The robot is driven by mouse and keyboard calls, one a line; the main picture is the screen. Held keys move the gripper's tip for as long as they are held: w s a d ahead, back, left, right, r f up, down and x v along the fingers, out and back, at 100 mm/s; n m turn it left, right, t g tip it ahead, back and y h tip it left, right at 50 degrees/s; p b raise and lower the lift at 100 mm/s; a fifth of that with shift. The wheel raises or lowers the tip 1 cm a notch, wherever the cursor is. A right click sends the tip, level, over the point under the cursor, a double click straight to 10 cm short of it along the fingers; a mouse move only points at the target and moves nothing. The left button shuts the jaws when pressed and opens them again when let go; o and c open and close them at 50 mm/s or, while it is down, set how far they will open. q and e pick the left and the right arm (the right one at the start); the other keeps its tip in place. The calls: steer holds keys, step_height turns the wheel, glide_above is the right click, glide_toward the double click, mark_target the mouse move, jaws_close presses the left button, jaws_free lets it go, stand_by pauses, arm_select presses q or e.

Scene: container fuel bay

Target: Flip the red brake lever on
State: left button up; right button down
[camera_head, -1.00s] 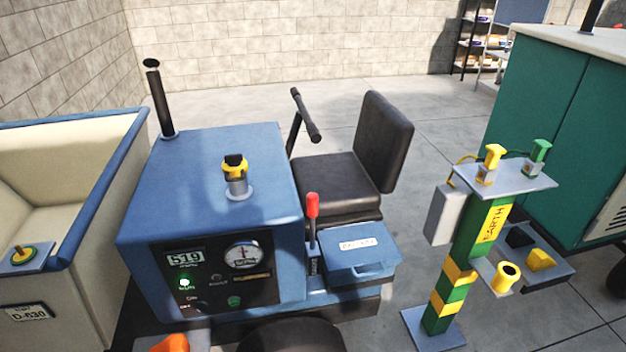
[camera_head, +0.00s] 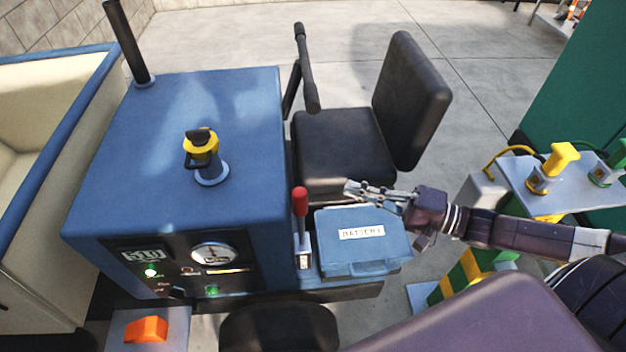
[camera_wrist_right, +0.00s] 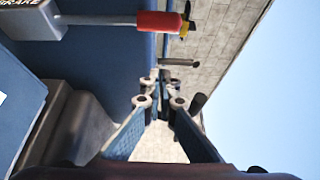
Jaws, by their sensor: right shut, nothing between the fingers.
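The red brake lever (camera_head: 300,203) stands upright beside the blue vehicle body, left of the battery box. My right gripper (camera_head: 350,188) reaches in from the right, above the battery box and in front of the seat. Its fingers are shut and empty, and they are apart from the lever. In the right wrist view the fingertips (camera_wrist_right: 162,88) point past the lever, below its grip in the picture. My left gripper is not in view.
The blue battery box (camera_head: 350,268) sits right of the lever. The black seat (camera_head: 345,150) and handlebar (camera_head: 306,65) stand behind. A yellow-capped fitting (camera_head: 203,150) is on the blue hood (camera_head: 150,110). A green-and-yellow post (camera_head: 470,265) stands at right, under my arm.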

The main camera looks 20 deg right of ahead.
mark_target(301, 221)
steer(key=x, duration=1)
arm_select(q)
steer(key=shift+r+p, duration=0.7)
steer(key=shift+p, duration=0.05)
arm_select(e)
steer(key=s, duration=0.1)
steer(key=s+a, duration=0.1)
steer(key=s, duration=0.1)
steer(key=shift+s+a, duration=0.35)
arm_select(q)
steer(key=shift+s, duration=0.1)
arm_select(e)
steer(key=shift+s, duration=0.15)
